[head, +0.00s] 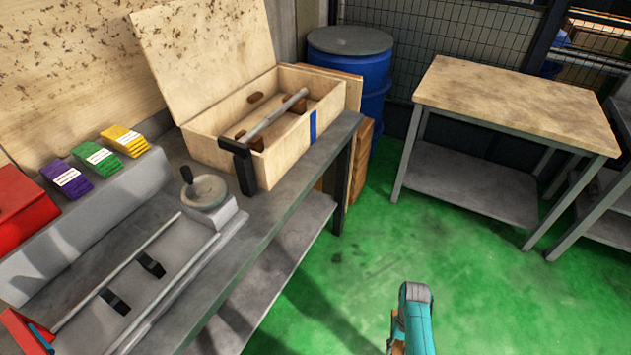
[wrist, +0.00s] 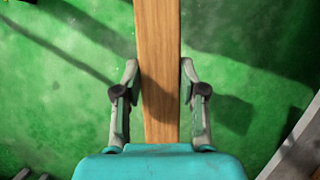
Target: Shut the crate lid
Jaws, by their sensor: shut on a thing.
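The wooden crate (head: 283,142) stands on the far end of the grey bench in the head view. Its lid (head: 205,50) is open, tilted up and back at the rear left side. A grey metal rod (head: 272,118) lies across brown wooden blocks inside. A dark L-shaped piece (head: 242,165) sits over the crate's near wall at the rod's near end; I cannot tell whether they are joined. My gripper (wrist: 160,95) is shut on a long wooden bar (wrist: 158,50), above the green floor, well apart from the crate. The bar's far end is out of view.
The bench (head: 262,212) also carries a handwheel (head: 203,191), rails and purple, green and yellow packs (head: 95,157). A blue drum (head: 350,62) stands behind the crate. A wood-topped table (head: 515,105) is at right. The green floor between is clear.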

